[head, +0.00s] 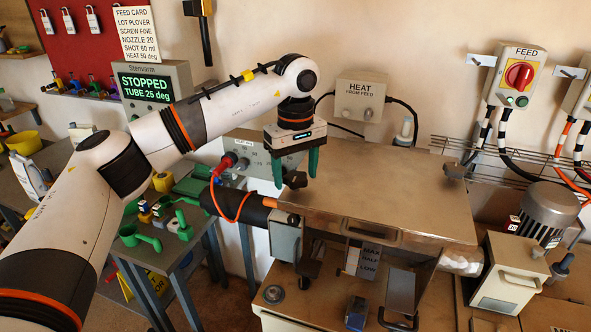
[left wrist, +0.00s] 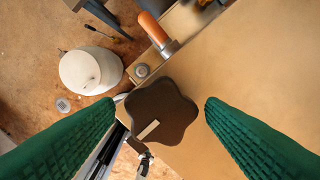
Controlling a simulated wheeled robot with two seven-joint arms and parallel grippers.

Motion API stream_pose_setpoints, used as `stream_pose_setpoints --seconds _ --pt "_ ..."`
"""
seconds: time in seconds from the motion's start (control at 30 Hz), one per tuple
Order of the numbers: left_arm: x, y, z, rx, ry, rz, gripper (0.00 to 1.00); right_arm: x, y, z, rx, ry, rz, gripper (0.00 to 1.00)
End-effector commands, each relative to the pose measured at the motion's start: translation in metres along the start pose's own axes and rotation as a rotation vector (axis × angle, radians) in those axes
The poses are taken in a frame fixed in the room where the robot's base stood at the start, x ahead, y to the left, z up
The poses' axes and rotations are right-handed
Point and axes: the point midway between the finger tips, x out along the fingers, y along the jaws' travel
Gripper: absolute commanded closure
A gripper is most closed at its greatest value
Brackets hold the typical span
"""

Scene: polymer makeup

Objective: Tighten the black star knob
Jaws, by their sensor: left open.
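The black star knob (head: 294,180) sits at the left end of the metal-topped machine cover in the head view. It also shows in the left wrist view (left wrist: 165,108), with a pale mark on its face. My left gripper (head: 296,179) points down over the knob, its green fingers open on either side of it. In the left wrist view a gap shows between the knob and each finger of my left gripper (left wrist: 160,101). My right gripper is not in view.
A second dark knob (head: 455,171) stands at the cover's right end. An orange cable (head: 232,205) and a black cylinder (head: 235,206) lie just left of my gripper. A HEAT box (head: 361,100) and a FEED switch box (head: 518,75) hang on the wall behind. The cover top (head: 385,195) is clear.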

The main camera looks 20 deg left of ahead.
Motion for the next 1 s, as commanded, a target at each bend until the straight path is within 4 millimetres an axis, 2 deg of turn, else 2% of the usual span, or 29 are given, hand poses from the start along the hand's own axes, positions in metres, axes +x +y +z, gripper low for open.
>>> stream_pose_setpoints --seconds 0.17,0.4,0.6,0.8,1.0 --pt "-0.013 -0.001 0.000 0.000 -0.002 -0.003 0.36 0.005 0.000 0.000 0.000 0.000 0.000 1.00" --pt "-0.063 -0.001 0.000 0.000 -0.002 -0.005 0.36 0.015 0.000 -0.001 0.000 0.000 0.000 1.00" --pt "-0.103 0.000 0.001 -0.001 -0.002 -0.002 0.36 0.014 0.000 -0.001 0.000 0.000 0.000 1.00" --pt "-0.119 0.000 0.001 -0.001 -0.001 -0.001 0.36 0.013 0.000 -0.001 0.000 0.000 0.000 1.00" --pt "-0.120 0.000 0.001 0.000 0.000 0.000 0.36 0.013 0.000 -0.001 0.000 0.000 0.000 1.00"
